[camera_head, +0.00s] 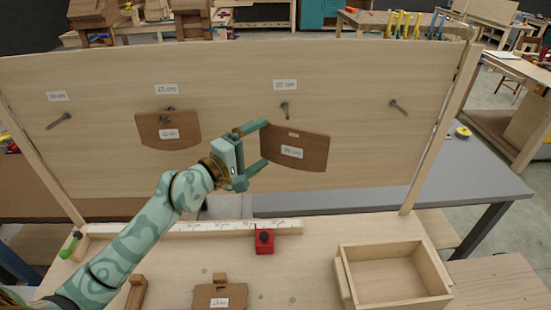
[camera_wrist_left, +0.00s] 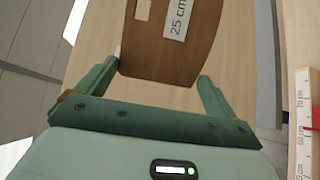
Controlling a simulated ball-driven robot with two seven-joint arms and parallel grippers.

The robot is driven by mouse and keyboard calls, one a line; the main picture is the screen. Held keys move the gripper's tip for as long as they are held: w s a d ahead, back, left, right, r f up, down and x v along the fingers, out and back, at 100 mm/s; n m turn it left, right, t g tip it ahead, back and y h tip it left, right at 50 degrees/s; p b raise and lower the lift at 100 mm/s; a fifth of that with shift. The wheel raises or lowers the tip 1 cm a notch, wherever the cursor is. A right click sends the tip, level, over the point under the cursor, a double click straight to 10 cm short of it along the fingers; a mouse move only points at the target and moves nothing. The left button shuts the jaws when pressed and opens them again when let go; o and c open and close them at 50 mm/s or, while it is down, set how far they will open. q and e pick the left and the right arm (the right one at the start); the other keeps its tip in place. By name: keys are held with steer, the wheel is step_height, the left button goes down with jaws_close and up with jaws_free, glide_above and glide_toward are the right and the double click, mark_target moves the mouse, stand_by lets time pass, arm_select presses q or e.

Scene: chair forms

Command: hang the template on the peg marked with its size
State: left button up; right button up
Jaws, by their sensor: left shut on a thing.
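My left gripper (camera_head: 263,145) is shut on a brown template (camera_head: 312,148), held in front of the pegboard (camera_head: 370,160). In the left wrist view the template (camera_wrist_left: 190,55) lies between the fingers of the gripper (camera_wrist_left: 158,72), and its label reads 25 cm. It is below the third peg (camera_head: 285,108), under a label (camera_head: 285,85) that seems to read 25 cm; the peg and template look apart. Another template (camera_head: 150,145) hangs on the second peg. The left peg (camera_head: 60,120) and right peg (camera_head: 398,107) are bare. My right gripper is not in view.
Another labelled template (camera_head: 208,291) lies on the bench at the front. A long ruler (camera_head: 215,228) with a red block (camera_head: 264,242) runs along the bench. An open wooden box (camera_head: 347,272) stands at the right.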

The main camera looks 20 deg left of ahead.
arm_select(q)
steer(key=shift+w+a+b, duration=0.25)
steer(key=shift+a+b, duration=0.15)
steer(key=shift+a, duration=0.05)
steer(key=shift+w+a+f+b, duration=0.1)
steer(key=shift+w+a+b, duration=0.55)
steer(key=shift+w+b, duration=0.75)
steer(key=shift+w+a+f+b, duration=0.1)
steer(key=shift+w+a+b, duration=0.6)
steer(key=shift+w+b, duration=0.65)
steer(key=shift+w+a+f+b, duration=0.1)
steer(key=shift+w+a+b, duration=0.55)
steer(key=shift+w+b, duration=0.7)
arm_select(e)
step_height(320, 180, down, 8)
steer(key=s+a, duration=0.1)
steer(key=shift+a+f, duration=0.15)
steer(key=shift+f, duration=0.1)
arm_select(q)
steer(key=shift+w, duration=0.25)
steer(key=shift+f, duration=0.1)
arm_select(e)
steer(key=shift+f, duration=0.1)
arm_select(q)
steer(key=o, duration=0.7)
steer(key=shift+o, duration=0.2)
